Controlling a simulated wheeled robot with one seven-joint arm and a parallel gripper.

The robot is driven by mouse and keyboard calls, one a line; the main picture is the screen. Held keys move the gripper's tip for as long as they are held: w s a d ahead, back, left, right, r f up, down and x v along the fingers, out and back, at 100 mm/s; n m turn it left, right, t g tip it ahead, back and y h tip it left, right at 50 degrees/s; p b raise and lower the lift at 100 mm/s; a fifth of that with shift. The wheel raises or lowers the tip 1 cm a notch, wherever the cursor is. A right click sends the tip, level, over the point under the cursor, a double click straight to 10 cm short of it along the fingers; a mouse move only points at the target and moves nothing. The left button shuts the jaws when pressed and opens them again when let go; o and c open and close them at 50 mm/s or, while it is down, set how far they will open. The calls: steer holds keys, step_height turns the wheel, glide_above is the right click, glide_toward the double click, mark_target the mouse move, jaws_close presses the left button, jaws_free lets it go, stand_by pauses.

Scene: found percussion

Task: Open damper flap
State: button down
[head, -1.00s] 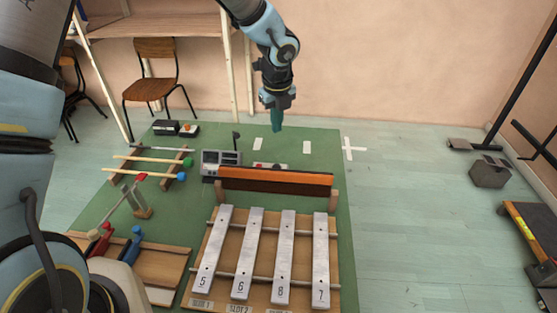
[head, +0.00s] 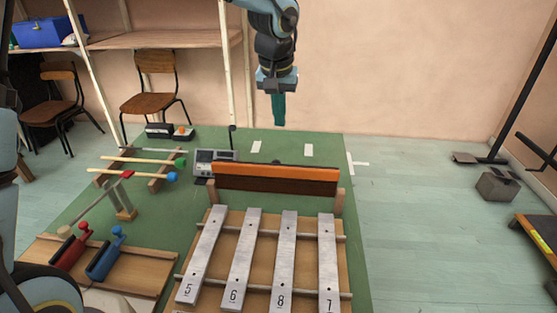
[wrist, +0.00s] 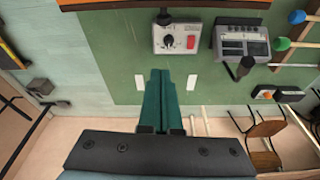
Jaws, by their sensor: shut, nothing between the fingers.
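The damper flap (head: 275,180) is a long board with an orange upper strip and a dark brown lower face. It stands between two wooden posts at the far ends of the metal bars, and its edge shows at the top of the wrist view (wrist: 165,4). My gripper (head: 278,122) hangs in the air beyond the flap, pointing down and touching nothing. Its teal fingers (wrist: 160,100) are together and empty. The numbered metal bars (head: 240,258) lie on rails in front of the flap. I cannot see the flap's far face fully.
A control box with dial and red switch (wrist: 177,38) sits behind the flap, beside a grey device (head: 213,160) with a dark upright stalk. Mallets (head: 140,168) lie on a rack at left. Red and blue handled clamps (head: 104,255) are front left.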

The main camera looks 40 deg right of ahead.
mark_target(275, 177)
step_height(275, 177, down, 9)
steer(key=s+a+p, duration=0.1)
steer(key=p, duration=0.2)
steer(key=shift+s+f, duration=0.15)
stand_by(0.4)
steer(key=shift+a, duration=0.1)
